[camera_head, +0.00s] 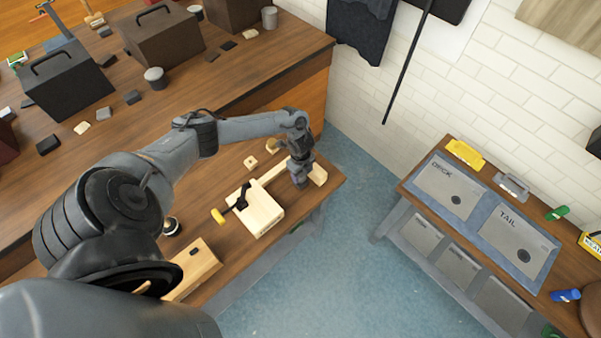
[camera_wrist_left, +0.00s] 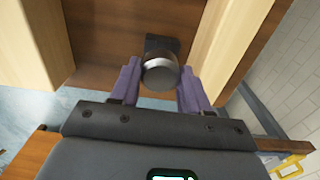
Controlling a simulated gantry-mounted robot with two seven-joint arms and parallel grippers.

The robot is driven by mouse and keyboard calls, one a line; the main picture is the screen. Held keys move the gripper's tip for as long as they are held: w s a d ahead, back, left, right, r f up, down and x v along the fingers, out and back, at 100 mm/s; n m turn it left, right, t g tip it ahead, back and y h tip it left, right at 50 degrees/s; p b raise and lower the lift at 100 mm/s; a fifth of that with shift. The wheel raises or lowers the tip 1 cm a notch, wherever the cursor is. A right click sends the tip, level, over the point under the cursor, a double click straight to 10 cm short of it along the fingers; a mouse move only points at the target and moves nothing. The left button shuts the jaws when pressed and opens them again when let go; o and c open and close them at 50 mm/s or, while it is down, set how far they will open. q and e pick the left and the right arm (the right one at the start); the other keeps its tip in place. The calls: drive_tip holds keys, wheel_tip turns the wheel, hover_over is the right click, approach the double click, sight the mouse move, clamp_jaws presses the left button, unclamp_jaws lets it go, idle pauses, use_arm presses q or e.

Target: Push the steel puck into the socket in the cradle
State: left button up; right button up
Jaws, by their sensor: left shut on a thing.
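My left gripper (camera_head: 300,180) reaches down over the pale woodwork near the bench's right corner. In the left wrist view its purple fingers (camera_wrist_left: 158,84) are shut on the steel puck (camera_wrist_left: 161,73), a grey cylinder with a round face. A dark square-edged piece (camera_wrist_left: 162,43) shows just beyond the puck; I cannot tell whether they touch. Pale wooden beams (camera_wrist_left: 229,42) stand on both sides. In the head view a pale wooden block (camera_head: 262,214) with a black clamp lies beside the gripper. The puck is hidden there, and I cannot make out the socket. My right gripper is out of view.
The brown workbench (camera_head: 215,258) carries another wooden block (camera_head: 196,265) near the front and dark toolboxes (camera_head: 66,80) farther back. A second bench (camera_head: 405,183) with panels marked DECK and TAIL stands at right, across a clear blue floor gap.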

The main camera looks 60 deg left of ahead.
use_arm(q)
drive_tip(key=shift+f+b, duration=0.55)
drive_tip(key=shift+f, duration=0.3)
drive_tip(key=o, duration=1.3)
drive_tip(key=shift+c, duration=0.2)
wheel_tip(320, 180, up, 11)
drive_tip(key=shift+f+p, duration=0.1)
drive_tip(key=shift+p, duration=0.4)
